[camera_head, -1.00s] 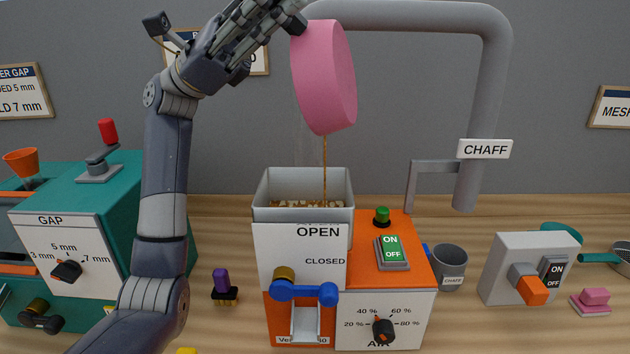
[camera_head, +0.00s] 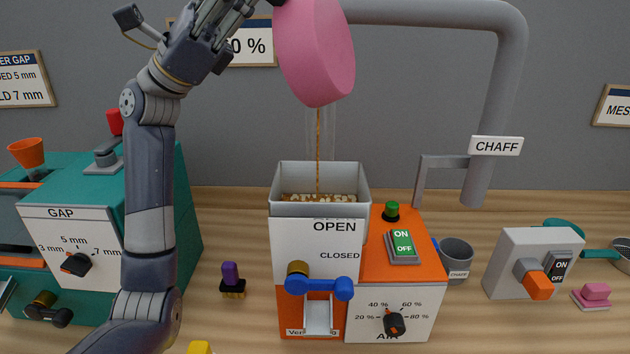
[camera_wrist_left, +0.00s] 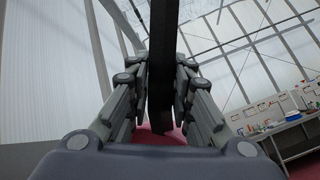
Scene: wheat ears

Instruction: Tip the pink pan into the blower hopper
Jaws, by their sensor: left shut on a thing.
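The pink pan (camera_head: 315,55) is tipped steeply above the blower hopper (camera_head: 320,178). A thin stream of grain falls from its lower edge into the hopper, where pale and brown grain (camera_head: 320,197) lies. My left gripper (camera_head: 262,4) is at the top edge of the head view, at the pan's upper left. In the left wrist view my left gripper (camera_wrist_left: 160,95) is shut on a dark upright piece, the pan's handle (camera_wrist_left: 163,60), with a bit of pink behind it. The pan's inside is hidden. My right gripper is not in view.
The orange blower (camera_head: 400,262) carries a green ON/OFF switch (camera_head: 403,246) and a blue lever (camera_head: 320,288). The grey chaff pipe (camera_head: 490,110) rises at the right. A teal machine (camera_head: 165,210) stands left. A grey chaff cup (camera_head: 456,258) stands beside the blower.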

